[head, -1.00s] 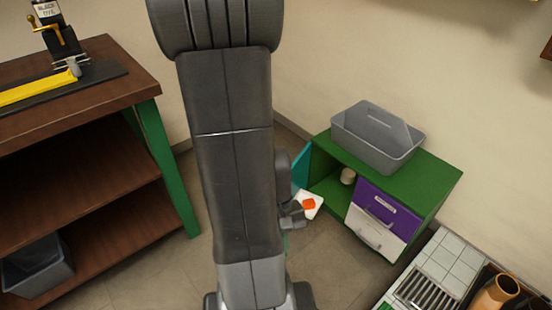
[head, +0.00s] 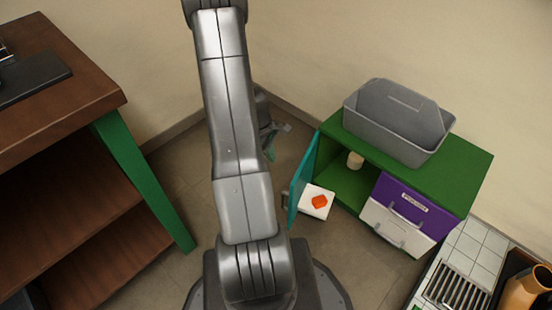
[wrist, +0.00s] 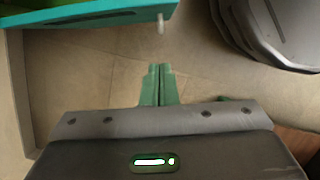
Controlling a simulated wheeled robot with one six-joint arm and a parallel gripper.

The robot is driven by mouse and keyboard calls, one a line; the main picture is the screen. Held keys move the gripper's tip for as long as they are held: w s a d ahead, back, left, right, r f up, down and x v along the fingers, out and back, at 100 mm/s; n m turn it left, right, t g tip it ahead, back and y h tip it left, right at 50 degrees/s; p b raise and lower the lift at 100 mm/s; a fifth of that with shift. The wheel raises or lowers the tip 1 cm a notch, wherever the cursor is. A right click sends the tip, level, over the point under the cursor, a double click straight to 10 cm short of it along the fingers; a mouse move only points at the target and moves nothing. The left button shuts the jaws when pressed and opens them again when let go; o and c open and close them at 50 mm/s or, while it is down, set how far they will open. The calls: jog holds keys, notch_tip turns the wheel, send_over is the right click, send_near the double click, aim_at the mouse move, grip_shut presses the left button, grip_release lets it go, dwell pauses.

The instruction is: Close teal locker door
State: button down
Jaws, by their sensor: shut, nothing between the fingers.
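The teal locker door (head: 303,181) stands wide open on the left end of the green cabinet in the head view. It swings out toward my base, so the compartment behind it is exposed. In the wrist view the teal door (wrist: 95,18) crosses the top left, with a pale peg-like handle on it. My gripper (wrist: 159,70) is shut and empty, its green fingertips together, below the door edge and apart from it. In the head view my gripper (head: 270,150) is partly hidden behind my arm, left of the door.
A white item with an orange patch (head: 318,203) is beside the door. A brown workbench (head: 95,95) stands left.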

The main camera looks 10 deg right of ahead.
jog(key=s+d+f+b, duration=0.3)
jog(key=d+f+b, duration=0.1)
jog(key=f, duration=0.4)
jog(key=shift+s+d, duration=0.2)
jog(key=shift+d, duration=0.35)
jog(key=shift+f, duration=0.15)
